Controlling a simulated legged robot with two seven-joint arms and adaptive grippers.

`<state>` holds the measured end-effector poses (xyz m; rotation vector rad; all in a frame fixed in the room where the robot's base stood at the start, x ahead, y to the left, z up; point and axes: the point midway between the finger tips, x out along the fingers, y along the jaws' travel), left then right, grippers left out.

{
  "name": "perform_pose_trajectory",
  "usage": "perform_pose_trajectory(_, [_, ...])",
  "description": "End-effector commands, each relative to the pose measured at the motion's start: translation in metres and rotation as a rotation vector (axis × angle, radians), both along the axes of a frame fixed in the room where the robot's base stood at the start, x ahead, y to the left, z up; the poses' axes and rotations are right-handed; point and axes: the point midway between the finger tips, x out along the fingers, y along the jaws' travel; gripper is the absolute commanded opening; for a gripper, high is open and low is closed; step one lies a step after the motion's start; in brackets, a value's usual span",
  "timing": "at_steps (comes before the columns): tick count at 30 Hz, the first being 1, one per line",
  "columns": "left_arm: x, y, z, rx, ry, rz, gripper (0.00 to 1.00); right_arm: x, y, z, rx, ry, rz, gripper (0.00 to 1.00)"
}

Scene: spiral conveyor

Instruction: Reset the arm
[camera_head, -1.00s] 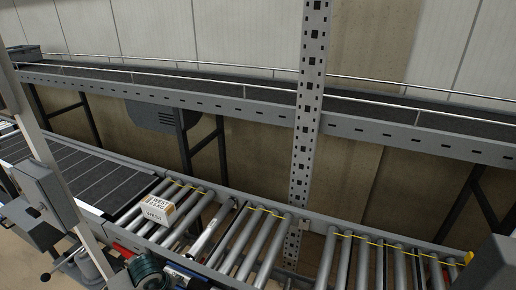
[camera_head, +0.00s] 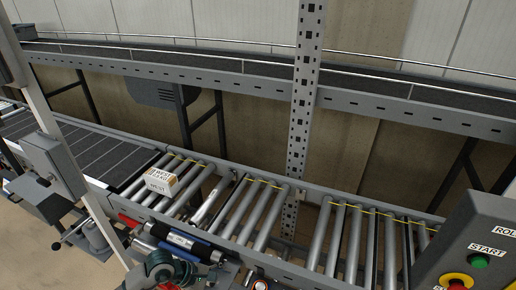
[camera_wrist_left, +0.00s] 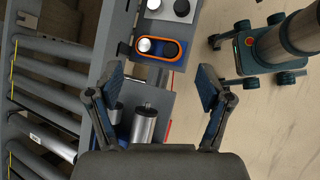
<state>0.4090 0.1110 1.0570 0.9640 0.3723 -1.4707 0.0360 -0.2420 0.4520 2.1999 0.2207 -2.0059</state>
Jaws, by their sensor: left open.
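My left gripper (camera_wrist_left: 162,85) shows in the left wrist view with its two fingers spread apart. It is open, and nothing is held between the fingertips. Behind and below the fingers are a grey metal frame, a silver cylinder (camera_wrist_left: 145,125) and a control plate with an orange-ringed part (camera_wrist_left: 160,48). My right gripper shows in neither view.
A small labelled carton (camera_head: 160,181) sits on the roller conveyor (camera_head: 262,215). A control box (camera_head: 485,240) with a START label stands at the lower right. A perforated post (camera_head: 301,120) rises mid-view. Conveyor rollers (camera_wrist_left: 45,100) lie left of my gripper.

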Motion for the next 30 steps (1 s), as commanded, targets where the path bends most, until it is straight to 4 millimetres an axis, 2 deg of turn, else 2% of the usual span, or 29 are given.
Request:
perform_pose_trajectory(1, [-0.008,-0.021,0.007,-0.11,0.038,0.011,0.79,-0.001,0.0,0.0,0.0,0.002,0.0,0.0])
perform_pose_trajectory(2, [-0.013,-0.034,0.015,-0.187,0.063,0.024,0.79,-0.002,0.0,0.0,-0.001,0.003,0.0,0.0])
perform_pose_trajectory(4, [-0.023,-0.065,0.04,-0.411,0.15,0.07,0.79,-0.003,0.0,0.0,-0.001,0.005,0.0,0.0])
perform_pose_trajectory(6, [-0.03,-0.091,0.077,-0.693,0.283,0.152,0.79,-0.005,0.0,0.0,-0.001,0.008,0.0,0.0])
perform_pose_trajectory(8, [-0.028,-0.098,0.113,-0.955,0.428,0.251,0.79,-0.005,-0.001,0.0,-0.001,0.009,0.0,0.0])
perform_pose_trajectory(9, [-0.022,-0.095,0.134,-1.128,0.536,0.329,0.79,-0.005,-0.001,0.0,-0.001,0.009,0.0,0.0])
perform_pose_trajectory(11, [-0.007,-0.078,0.157,-1.377,0.703,0.463,0.79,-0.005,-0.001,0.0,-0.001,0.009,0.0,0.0])
perform_pose_trajectory(12, [0.006,-0.061,0.165,-1.535,0.82,0.562,0.79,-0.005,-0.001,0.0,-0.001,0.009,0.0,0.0])
perform_pose_trajectory(14, [0.025,-0.029,0.162,-1.761,1.0,0.732,0.79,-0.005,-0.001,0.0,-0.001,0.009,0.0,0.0])
perform_pose_trajectory(15, [0.037,-0.005,0.151,-1.902,1.119,0.857,0.79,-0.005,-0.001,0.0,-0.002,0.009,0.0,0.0])
perform_pose_trajectory(17, [0.048,0.03,0.121,-2.101,1.299,1.064,0.79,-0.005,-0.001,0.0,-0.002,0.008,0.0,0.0])
perform_pose_trajectory(19, [0.05,0.066,0.073,-2.295,1.485,1.323,0.79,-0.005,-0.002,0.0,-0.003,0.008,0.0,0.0])
perform_pose_trajectory(20, [0.046,0.078,0.051,2.318,-1.526,-1.408,0.79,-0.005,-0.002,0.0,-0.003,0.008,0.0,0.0])
perform_pose_trajectory(21, [0.037,0.091,0.02,2.148,-1.442,-1.4,0.79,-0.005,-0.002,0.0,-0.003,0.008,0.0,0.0])
perform_pose_trajectory(24, [0.003,0.112,-0.048,1.788,-1.247,-1.368,0.79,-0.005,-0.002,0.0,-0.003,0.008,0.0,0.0])
perform_pose_trajectory(27, [-0.038,0.118,-0.098,1.519,-1.086,-1.339,0.79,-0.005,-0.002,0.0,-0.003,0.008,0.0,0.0])
perform_pose_trajectory(30, [-0.078,0.117,-0.132,1.316,-0.957,-1.315,0.79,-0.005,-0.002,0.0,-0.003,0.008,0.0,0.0])
